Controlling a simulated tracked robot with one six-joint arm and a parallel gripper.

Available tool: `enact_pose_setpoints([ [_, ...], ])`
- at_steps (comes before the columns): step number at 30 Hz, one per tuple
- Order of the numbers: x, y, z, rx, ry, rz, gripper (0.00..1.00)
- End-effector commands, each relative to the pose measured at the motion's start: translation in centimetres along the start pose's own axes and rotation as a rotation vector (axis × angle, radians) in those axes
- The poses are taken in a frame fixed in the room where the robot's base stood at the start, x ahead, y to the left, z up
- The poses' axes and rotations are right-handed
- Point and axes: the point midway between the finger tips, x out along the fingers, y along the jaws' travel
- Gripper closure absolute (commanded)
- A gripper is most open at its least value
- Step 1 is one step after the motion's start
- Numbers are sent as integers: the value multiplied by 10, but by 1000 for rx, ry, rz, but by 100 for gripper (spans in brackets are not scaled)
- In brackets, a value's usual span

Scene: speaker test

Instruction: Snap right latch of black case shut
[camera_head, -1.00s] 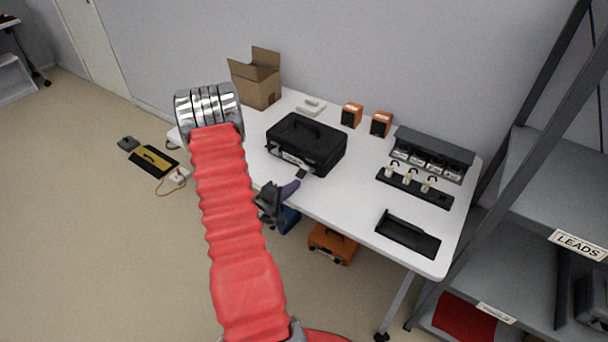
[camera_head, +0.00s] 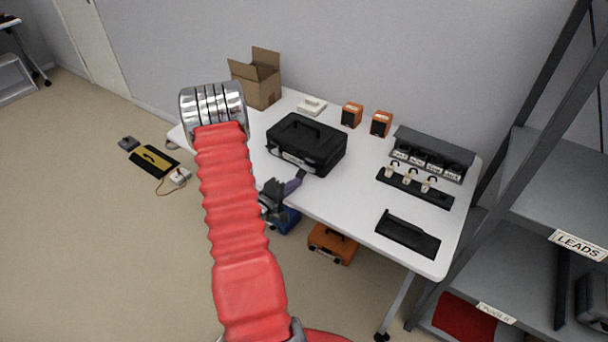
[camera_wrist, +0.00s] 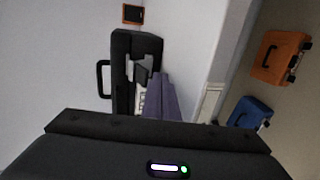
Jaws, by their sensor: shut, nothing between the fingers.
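In the wrist view the fingers (camera_wrist: 160,78) overlap the front face beside a dark latch piece (camera_wrist: 141,74). I cannot tell whether they touch it or whether the right latch is fully closed. The fingers and wrist housing hide part of the front.
The white table (camera_head: 350,188) is clear right of the case. A black tray (camera_head: 408,236), a rack with small pieces (camera_head: 414,188), orange speakers (camera_head: 352,115) and a cardboard box (camera_head: 256,85) stand around. Orange (camera_head: 331,244) and blue (camera_head: 284,220) cases sit below the front edge.

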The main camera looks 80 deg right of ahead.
Motion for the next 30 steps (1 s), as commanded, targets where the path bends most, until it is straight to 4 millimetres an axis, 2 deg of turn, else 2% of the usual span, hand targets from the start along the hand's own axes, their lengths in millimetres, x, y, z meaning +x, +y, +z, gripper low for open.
enact_pose_setpoints([
  [30, 12, 8, 0, 2, -1, 0, 100],
])
